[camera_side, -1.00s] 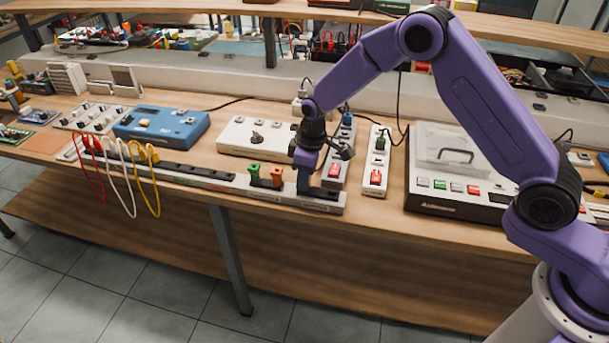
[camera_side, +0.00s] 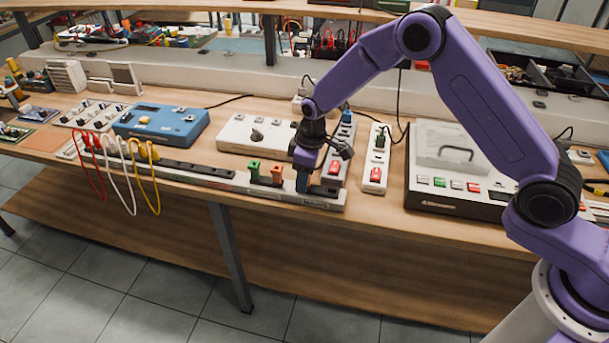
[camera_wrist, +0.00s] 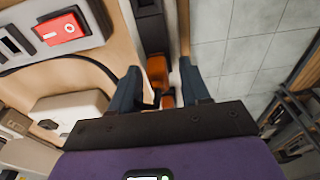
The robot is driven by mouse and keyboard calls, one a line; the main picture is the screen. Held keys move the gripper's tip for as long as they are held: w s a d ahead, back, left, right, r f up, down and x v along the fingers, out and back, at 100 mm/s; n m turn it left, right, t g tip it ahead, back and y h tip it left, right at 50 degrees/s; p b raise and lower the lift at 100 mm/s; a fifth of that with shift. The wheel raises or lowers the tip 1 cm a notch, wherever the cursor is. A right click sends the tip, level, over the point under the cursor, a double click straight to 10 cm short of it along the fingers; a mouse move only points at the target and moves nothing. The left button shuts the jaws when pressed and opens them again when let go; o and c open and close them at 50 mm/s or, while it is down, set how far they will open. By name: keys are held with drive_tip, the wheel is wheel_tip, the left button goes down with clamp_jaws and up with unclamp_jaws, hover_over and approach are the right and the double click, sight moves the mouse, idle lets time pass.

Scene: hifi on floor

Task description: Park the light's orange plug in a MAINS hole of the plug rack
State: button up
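The plug rack (camera_side: 215,184) is a long pale strip with dark sockets along the bench's front edge. A green plug (camera_side: 254,170) and an orange plug (camera_side: 277,174) stand in it. My gripper (camera_side: 303,188) points down over the rack's right part, just right of that orange plug. In the wrist view my gripper's fingers (camera_wrist: 160,78) are spread, with an orange body (camera_wrist: 157,72) between them and visible gaps beside it. More orange shows closer to the palm; I cannot tell whether it is a separate plug. The MAINS marking is not readable.
Red, white and yellow leads (camera_side: 122,178) loop from the rack's left end. A white box with a knob (camera_side: 257,135) and two power strips with red switches, one on the right (camera_side: 375,165), stand behind. A large instrument (camera_side: 455,175) is at right.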

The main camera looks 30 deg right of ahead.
idle(0.3)
wheel_tip(320, 180, up, 22)
drive_tip(key=s+d, duration=0.1)
drive_tip(key=shift+s+d+r, duration=0.15)
drive_tip(key=shift+s+d, duration=0.1)
idle(1.0)
idle(0.4)
drive_tip(key=s+d+n, duration=0.2)
drive_tip(key=s+d, duration=0.1)
drive_tip(key=s, duration=1.5)
drive_tip(key=s+d+f, duration=0.2)
drive_tip(key=s+d, duration=0.3)
drive_tip(key=s, duration=0.4)
drive_tip(key=s+d+f+n, duration=0.1)
drive_tip(key=s+d+f, duration=0.2)
drive_tip(key=s, duration=0.7)
drive_tip(key=shift+d+n+g+h, duration=0.3)
drive_tip(key=shift+d+g, duration=0.1)
drive_tip(key=shift+d, duration=0.8)
